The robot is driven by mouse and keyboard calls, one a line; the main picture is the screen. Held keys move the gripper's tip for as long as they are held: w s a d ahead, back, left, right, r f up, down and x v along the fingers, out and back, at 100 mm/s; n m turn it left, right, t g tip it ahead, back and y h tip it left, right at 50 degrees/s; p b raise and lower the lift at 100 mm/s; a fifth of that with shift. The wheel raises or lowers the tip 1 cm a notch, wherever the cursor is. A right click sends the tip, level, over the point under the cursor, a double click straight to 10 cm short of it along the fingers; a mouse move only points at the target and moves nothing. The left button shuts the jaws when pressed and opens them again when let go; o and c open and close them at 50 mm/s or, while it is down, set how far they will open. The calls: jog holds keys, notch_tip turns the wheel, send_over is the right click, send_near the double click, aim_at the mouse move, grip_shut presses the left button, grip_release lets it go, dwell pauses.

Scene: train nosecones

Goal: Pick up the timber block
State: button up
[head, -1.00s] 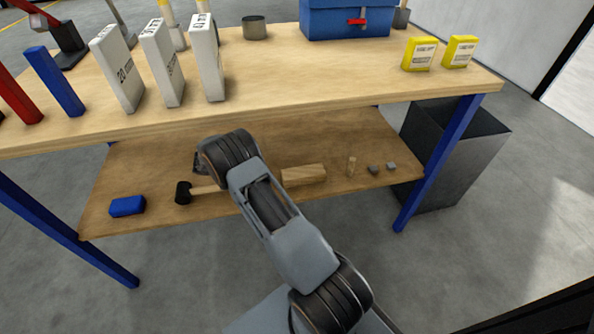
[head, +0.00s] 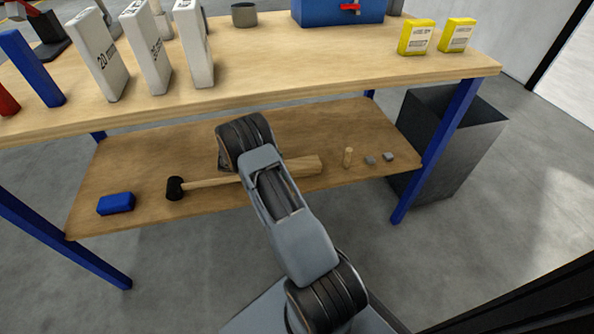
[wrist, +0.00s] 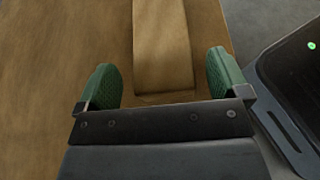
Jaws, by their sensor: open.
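The timber block (head: 304,166) is a pale wooden bar lying on the lower shelf of the workbench. In the head view my arm covers its left part. In the wrist view the block (wrist: 163,45) runs up the picture, its near end between and just beyond my fingertips. My gripper (wrist: 163,83) is open, with one green finger pad on each side of the block's line. A gap shows between each pad and the block. In the head view my gripper is hidden behind my arm.
The lower shelf (head: 135,160) also holds a black-headed mallet (head: 175,188), a blue block (head: 116,203), a small wooden peg (head: 348,157) and two grey pieces (head: 388,157). The bench top (head: 300,65) overhangs it. A dark bin (head: 450,150) stands at the right.

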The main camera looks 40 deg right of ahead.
aim_at(299, 168)
jog(key=x, duration=0.2)
jog(key=shift+s+d+f+b, duration=0.15)
jog(key=shift+d+f+b, duration=0.1)
jog(key=shift+d+b, duration=0.05)
jog(key=c, duration=1)
jog(key=shift+c, duration=0.6)
jog(key=shift+r, duration=0.15)
